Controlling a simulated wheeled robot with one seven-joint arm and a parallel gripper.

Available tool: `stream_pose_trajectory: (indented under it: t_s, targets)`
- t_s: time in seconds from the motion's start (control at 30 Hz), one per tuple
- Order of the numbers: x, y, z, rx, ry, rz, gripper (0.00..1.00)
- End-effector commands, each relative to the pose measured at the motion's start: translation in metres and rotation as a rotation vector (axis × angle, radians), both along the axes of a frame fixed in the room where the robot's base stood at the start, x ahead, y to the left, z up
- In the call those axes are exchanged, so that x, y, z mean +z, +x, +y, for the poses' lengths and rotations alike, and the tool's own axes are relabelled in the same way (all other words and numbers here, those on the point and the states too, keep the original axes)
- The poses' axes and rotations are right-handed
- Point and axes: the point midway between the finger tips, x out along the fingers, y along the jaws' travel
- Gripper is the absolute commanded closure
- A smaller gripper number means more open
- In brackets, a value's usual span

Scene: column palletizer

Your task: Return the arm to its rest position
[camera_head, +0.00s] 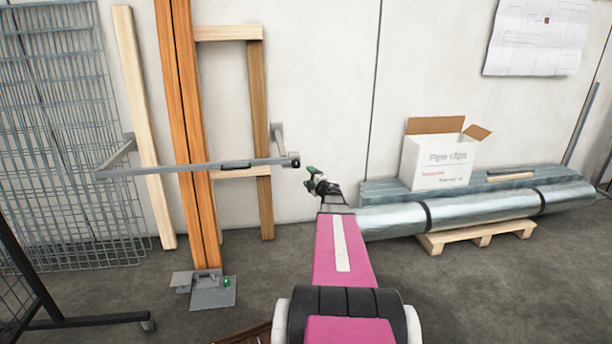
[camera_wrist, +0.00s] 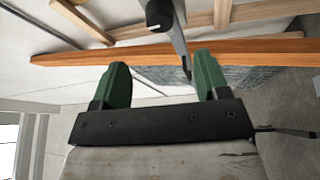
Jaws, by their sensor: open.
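My pink arm reaches forward from the bottom of the head view. My gripper (camera_head: 315,179) is at its end, in front of the white wall and just right of the end of a grey horizontal bar (camera_head: 215,166). In the wrist view, my gripper (camera_wrist: 160,82) shows two green fingers spread apart with nothing held between them. The bar with its dark end knob (camera_wrist: 160,14) lies beyond the fingers there. I cannot tell the exact gap between the fingers and the bar.
Orange posts (camera_head: 188,130) stand behind the bar on a grey foot plate (camera_head: 212,296). Wire mesh panels (camera_head: 65,130) lean at left. Floor between is clear.

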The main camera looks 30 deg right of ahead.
Motion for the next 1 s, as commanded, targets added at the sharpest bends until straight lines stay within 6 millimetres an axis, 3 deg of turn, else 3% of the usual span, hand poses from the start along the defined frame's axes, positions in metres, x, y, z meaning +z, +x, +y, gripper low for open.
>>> stream_pose_trajectory:
  t_s: [0.57,0.83,1.0]
  targets:
    - [-0.001,0.001,0.007,-0.037,0.039,0.020,0.32]
    - [-0.017,-0.005,0.047,-0.263,0.293,0.171,0.32]
    - [-0.043,-0.025,0.086,-0.441,0.511,0.334,0.32]
